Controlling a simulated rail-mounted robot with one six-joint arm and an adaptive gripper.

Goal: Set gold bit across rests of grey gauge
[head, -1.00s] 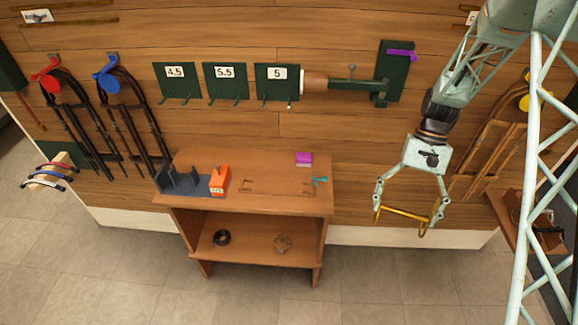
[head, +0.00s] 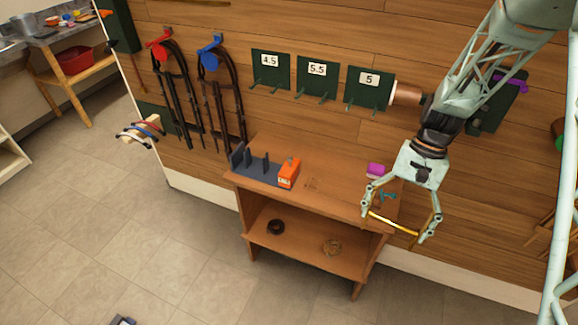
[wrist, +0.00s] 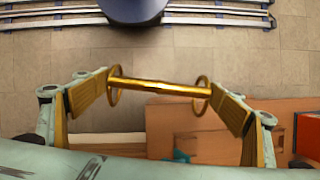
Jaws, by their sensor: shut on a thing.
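The gold bit (head: 392,224) is a straight bar with a ring at each end. My gripper (head: 400,225) is shut on it, with one finger at each end. In the wrist view the bit (wrist: 160,87) lies nearly level between the fingers, a ring near each finger pad. The grey gauge (head: 237,158) stands on the left part of the wooden table (head: 335,195), with several uprights rising from its dark base. My gripper is to the right of the gauge, in front of the table's right end in the head view. The gauge is not recognisable in the wrist view.
An orange labelled block (head: 289,173) stands at the gauge's right end. A purple block (head: 376,170) and a teal piece (head: 387,196) lie at the table's right. The lower shelf holds a dark ring (head: 276,227) and a brownish coil (head: 332,247). Bridles hang on the wall.

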